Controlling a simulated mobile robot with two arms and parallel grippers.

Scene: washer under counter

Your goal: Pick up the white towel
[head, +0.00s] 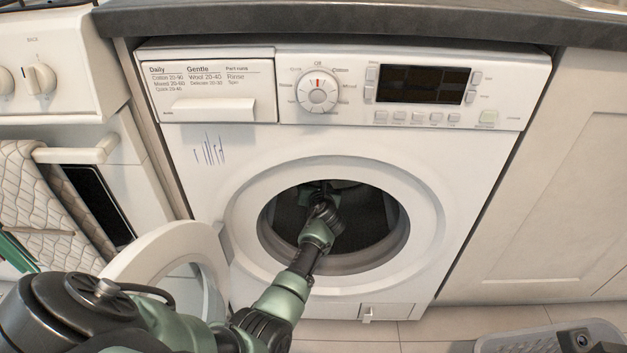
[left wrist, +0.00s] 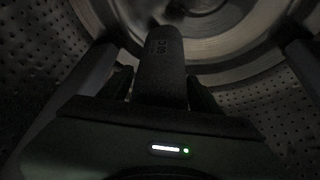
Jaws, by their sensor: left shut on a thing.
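My left arm reaches through the open door of the washer (head: 460,190), and my left gripper (head: 325,190) is inside the dark drum (head: 368,215). In the left wrist view my left gripper (left wrist: 160,85) points at the back of the perforated drum (left wrist: 245,60). I cannot make out a white towel in either view. A dark part at the lower right corner of the head view looks like my right arm; its fingers do not show.
The round washer door (head: 165,245) stands open to the left, close to my left arm. The door ring (head: 425,215) surrounds the arm. A grey basket (head: 500,343) is on the floor at lower right. A quilted cloth (head: 25,190) hangs on the oven at left.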

